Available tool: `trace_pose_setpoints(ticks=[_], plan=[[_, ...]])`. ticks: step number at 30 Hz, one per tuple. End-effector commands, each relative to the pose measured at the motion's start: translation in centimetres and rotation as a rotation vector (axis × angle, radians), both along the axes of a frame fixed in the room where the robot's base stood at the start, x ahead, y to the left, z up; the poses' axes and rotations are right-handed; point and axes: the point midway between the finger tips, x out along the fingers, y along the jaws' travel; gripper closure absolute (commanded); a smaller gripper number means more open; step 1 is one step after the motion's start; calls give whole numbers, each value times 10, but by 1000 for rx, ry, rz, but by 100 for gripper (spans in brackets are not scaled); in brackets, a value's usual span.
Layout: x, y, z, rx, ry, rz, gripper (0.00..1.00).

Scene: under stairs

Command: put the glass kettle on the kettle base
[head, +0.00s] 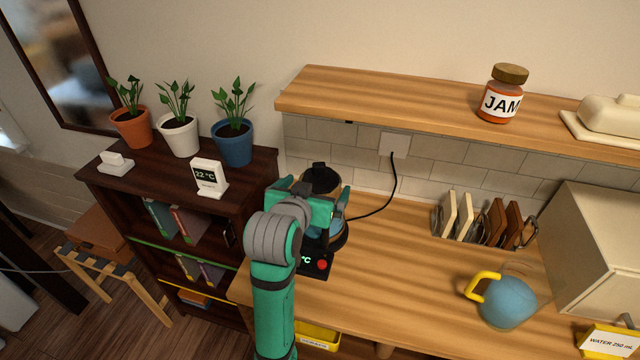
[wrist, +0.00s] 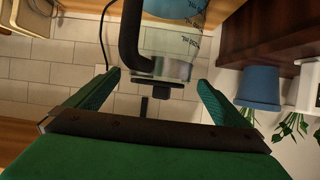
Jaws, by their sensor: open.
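The glass kettle (head: 322,178) has a dark lid, and its lower part is largely hidden by my arm. In the wrist view, which is upside down, its clear wall (wrist: 168,45), black handle and blue contents show; it looks upright. The black kettle base (head: 314,264), with a display and red button, sits on the counter under the kettle. Whether the kettle is fully seated is hidden. My gripper (head: 316,190) is open at the kettle's top. The lid end lies between or just beyond the fingertips in the wrist view (wrist: 162,82); I see no clear contact.
A blue round pot with a yellow handle (head: 507,301) stands to the right on the counter (head: 405,275). A shelf (head: 410,102) overhangs behind; potted plants top the dark bookcase (head: 150,185) at left.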

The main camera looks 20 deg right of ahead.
Motion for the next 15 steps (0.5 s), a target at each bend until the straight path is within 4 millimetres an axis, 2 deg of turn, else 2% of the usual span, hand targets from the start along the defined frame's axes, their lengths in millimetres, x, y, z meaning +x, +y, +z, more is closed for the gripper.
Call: trace_pose_setpoints(ticks=[3,9,15], plan=[[-19,13,11,-1,-3,0,0],[-46,32,26,0,-4,2,0],[-61,41,33,0,-1,1,0]])
